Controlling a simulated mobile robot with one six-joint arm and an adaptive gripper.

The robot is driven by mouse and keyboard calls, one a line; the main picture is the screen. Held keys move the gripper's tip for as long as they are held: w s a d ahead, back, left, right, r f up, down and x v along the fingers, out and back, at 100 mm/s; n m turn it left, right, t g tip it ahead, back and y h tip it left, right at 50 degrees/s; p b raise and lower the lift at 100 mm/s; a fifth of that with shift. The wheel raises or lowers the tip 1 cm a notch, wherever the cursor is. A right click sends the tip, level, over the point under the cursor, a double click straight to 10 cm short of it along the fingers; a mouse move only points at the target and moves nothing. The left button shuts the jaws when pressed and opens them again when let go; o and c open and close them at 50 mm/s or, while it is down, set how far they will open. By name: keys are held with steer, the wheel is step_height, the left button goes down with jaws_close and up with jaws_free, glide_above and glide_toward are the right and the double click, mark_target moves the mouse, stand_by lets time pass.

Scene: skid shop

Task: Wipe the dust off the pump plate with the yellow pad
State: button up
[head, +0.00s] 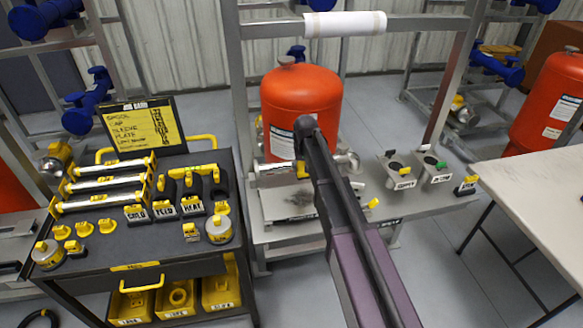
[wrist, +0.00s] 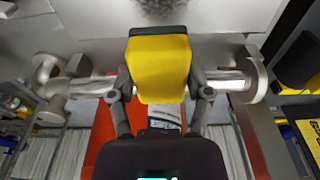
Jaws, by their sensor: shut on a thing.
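A yellow pad (wrist: 158,68) is held between the two fingers of my gripper (wrist: 159,84), in the middle of the wrist view. The pump plate (head: 275,207) is a pale metal plate in front of the orange tank in the head view. A dark dust patch (head: 298,198) lies on it, partly covered by my arm. The dust (wrist: 160,8) also shows at the top edge of the wrist view, beyond the pad. I cannot tell whether the pad touches the plate. In the head view my arm hides most of the gripper.
The orange tank (head: 300,95) stands behind the plate, with metal pipe fittings (head: 345,162) close by. A black tool cart (head: 120,235) with yellow-handled parts is at left. Labelled holders (head: 395,175) stand on the bench to the right. A pale table (head: 540,195) is at far right.

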steer(key=shift+a, duration=0.1)
steer(key=shift+s+a, duration=0.2)
steer(key=shift+a, duration=0.9)
steer(key=shift+s+a, duration=0.15)
steer(key=shift+a, duration=0.9)
steer(key=shift+f, duration=0.15)
steer(key=b, duration=0.6)
glide_above(291, 196)
steer(key=w, duration=0.3)
steer(key=shift+a+f, duration=0.25)
steer(key=shift+f, duration=1.15)
steer(key=shift+a+f, duration=0.2)
steer(key=shift+f, duration=1.2)
steer(key=shift+f+b, duration=0.95)
steer(key=shift+f, duration=0.05)
steer(key=shift+s, duration=0.1)
steer(key=shift+s+d+r, duration=0.1)
steer(key=shift+s+d, duration=0.15)
steer(key=shift+s, duration=0.55)
steer(key=shift+s+d+r, duration=0.1)
steer(key=shift+s+d, duration=0.15)
steer(key=shift+s, duration=0.55)
steer(key=shift+f, duration=0.1)
steer(key=shift+s, duration=0.1)
